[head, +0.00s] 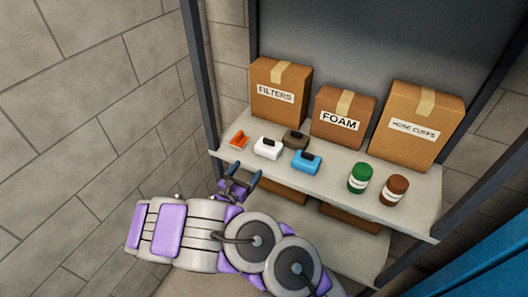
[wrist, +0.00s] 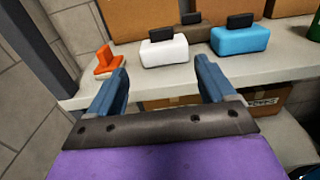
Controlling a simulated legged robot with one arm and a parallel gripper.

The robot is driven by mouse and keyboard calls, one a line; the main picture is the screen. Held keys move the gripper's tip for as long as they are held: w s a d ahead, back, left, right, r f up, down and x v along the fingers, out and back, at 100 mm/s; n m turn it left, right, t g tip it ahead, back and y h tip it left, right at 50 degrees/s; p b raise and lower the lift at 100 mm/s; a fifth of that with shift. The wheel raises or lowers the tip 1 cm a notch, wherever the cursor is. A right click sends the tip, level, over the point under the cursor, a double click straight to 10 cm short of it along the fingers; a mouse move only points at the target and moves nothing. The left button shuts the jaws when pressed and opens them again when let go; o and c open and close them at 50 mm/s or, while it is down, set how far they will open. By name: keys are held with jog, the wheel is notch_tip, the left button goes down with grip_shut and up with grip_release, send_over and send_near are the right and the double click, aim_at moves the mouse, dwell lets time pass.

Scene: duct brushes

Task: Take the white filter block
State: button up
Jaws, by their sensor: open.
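The white filter block (head: 267,148) with a dark top piece sits on the upper shelf near its front edge. In the wrist view the white filter block (wrist: 165,52) stands ahead, between the lines of the two fingers. My gripper (head: 246,176) is open and empty, just in front of the shelf edge. In the wrist view my gripper (wrist: 161,72) has its blue fingers apart, short of the block and not touching it.
An orange piece (head: 239,140) lies left of the white block. A brown block (head: 295,139) stands behind it, a blue block (head: 305,161) to its right. Green (head: 360,178) and brown jars (head: 394,189) stand farther right. Cardboard boxes (head: 281,92) line the back of the shelf (head: 330,173).

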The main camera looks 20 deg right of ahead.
aim_at(267, 142)
jog(key=b+x, duration=0.2)
jog(key=x, duration=1.5)
jog(key=shift+w+d, duration=0.15)
jog(key=shift+d, duration=0.1)
jog(key=shift+a, duration=0.1)
jog(key=c, duration=1.1)
